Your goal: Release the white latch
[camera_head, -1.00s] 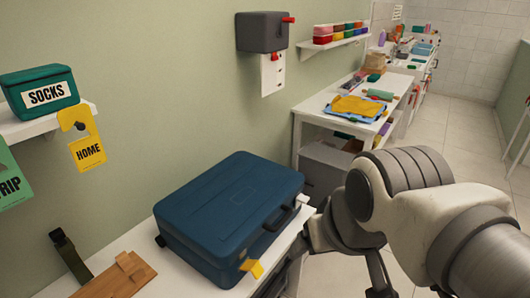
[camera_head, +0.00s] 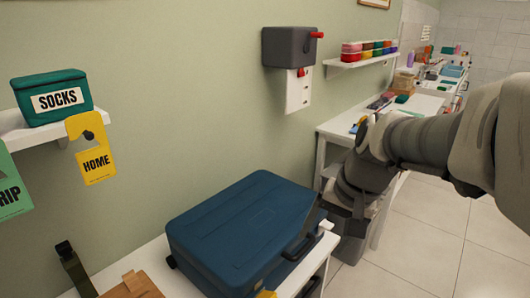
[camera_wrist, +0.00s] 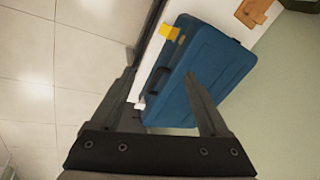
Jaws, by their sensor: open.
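A closed blue suitcase (camera_head: 245,228) lies on a white bench. In the wrist view the suitcase (camera_wrist: 205,75) is ahead of my gripper. A small white piece, apparently the white latch (camera_head: 327,225), shows at the case's right front corner; it also seems to show in the wrist view (camera_wrist: 140,105), partly beside a finger. A yellow latch (camera_wrist: 170,32) is at the other end of the front, past the dark handle (camera_wrist: 157,80). My gripper (camera_wrist: 160,73) is open, with nothing between its fingers. In the head view its fingertips are not clear.
A wooden block (camera_head: 133,286) and a dark green strap (camera_head: 74,268) lie left of the case. A shelf holds a green SOCKS box (camera_head: 52,97), with a yellow HOME tag (camera_head: 91,150) hanging. A grey wall box (camera_head: 288,47) is above. Floor at right is open.

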